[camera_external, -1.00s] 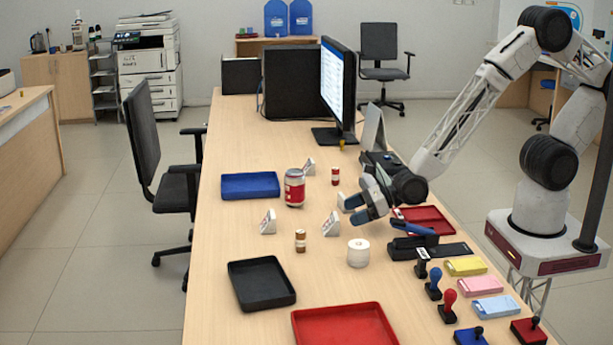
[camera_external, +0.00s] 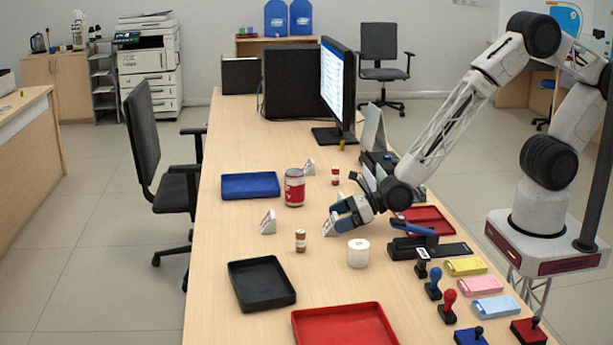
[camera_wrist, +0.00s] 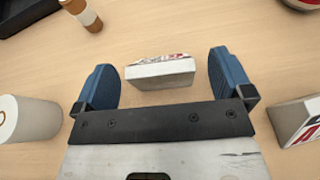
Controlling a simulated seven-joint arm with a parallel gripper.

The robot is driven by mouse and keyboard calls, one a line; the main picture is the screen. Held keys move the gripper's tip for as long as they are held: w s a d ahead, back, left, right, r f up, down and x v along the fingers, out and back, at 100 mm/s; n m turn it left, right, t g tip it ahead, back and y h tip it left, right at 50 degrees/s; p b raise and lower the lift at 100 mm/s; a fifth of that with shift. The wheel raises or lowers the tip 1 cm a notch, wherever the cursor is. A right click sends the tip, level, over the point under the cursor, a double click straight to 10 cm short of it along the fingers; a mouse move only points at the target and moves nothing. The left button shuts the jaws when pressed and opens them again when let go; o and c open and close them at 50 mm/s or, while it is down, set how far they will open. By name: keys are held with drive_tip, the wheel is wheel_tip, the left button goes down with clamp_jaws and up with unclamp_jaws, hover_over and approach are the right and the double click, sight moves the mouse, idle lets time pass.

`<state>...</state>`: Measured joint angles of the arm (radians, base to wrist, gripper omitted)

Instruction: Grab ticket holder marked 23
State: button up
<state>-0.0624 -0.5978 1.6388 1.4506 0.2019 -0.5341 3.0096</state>
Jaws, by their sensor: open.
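A small white wedge-shaped ticket holder (camera_wrist: 160,72) with dark and red print stands between my open fingers in the wrist view. Its number cannot be read. My gripper (camera_wrist: 162,60) is open, one blue finger on each side of it, with gaps on both sides. In the external view my gripper (camera_external: 341,217) is low over the counter, partly covering this holder (camera_external: 328,229). Other similar holders stand at the left (camera_external: 267,223) and farther back (camera_external: 309,167). Another holder (camera_wrist: 297,120) shows at the right edge of the wrist view.
A white roll (camera_external: 358,254) stands close to my gripper. A brown-and-white bottle (camera_external: 300,240) and a red can (camera_external: 294,188) stand nearby. Blue (camera_external: 250,186), black (camera_external: 288,299) and red (camera_external: 389,341) trays lie around. Stamps crowd the right edge.

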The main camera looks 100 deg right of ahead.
drive_tip(key=shift+w, duration=0.2)
idle(0.5)
drive_tip(key=c, duration=1.1)
drive_tip(key=shift+r, duration=0.1)
drive_tip(key=shift+r, duration=0.55)
wheel_tip(320, 180, up, 2)
drive_tip(key=shift+r, duration=0.1)
drive_tip(key=s, duration=0.5)
drive_tip(key=s+r, duration=0.1)
drive_tip(key=s, duration=1)
drive_tip(key=shift+d+r, duration=0.2)
drive_tip(key=shift+d, duration=0.1)
